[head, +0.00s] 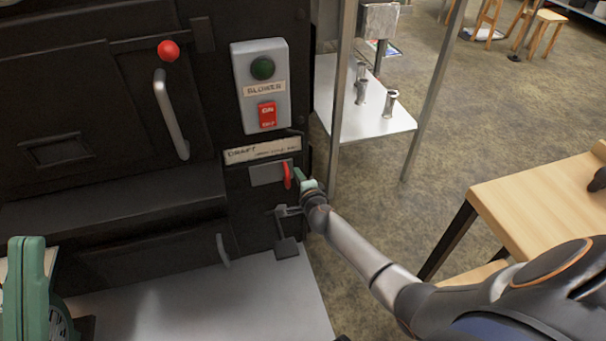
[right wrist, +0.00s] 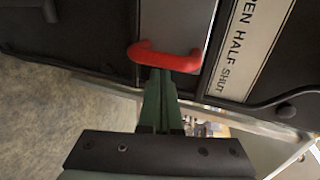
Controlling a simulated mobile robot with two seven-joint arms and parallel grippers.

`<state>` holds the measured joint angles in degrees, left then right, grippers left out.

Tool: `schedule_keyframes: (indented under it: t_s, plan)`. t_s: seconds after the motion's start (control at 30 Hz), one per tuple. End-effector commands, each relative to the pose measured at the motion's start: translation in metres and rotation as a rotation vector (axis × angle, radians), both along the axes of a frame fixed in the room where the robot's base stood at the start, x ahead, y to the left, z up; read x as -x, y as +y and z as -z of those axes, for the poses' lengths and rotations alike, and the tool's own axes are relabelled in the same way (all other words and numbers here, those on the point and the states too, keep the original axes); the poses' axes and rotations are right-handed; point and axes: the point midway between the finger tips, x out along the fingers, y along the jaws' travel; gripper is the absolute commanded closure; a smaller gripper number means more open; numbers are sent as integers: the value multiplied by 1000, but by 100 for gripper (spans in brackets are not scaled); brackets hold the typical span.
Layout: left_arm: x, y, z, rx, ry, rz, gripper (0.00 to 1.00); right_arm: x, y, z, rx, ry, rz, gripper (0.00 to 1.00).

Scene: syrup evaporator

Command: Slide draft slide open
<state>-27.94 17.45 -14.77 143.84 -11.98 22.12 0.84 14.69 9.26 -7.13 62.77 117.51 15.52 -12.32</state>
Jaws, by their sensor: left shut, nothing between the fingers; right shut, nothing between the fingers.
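The draft slide is a grey plate (head: 266,174) with a red handle (head: 287,175), set in the dark evaporator front below a label reading DRAFT. In the right wrist view the red handle (right wrist: 165,57) crosses the grey plate (right wrist: 176,22). My right gripper (head: 301,178) is shut and empty, just right of the handle. In the right wrist view its green fingertips (right wrist: 160,76) lie close against the handle; I cannot tell whether they touch it. My left gripper (head: 30,285) is shut and empty at the lower left, away from the slide.
The draft label (head: 262,150) runs above the slide; "HALF SHUT" reads beside it in the right wrist view (right wrist: 250,45). A blower switch box (head: 262,87) is above. A curved door handle (head: 170,113) stands out at left. A wooden table (head: 545,200) is at right.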

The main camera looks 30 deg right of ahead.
Motion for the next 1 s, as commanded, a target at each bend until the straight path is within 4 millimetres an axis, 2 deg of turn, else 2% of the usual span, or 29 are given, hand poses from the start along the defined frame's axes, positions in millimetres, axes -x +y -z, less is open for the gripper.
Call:
schedule_keyframes:
  t_s: [1.0]
  plan:
    - [0,0,4,-8,1,1,100,-11,46,0,-1,0,-2,100]
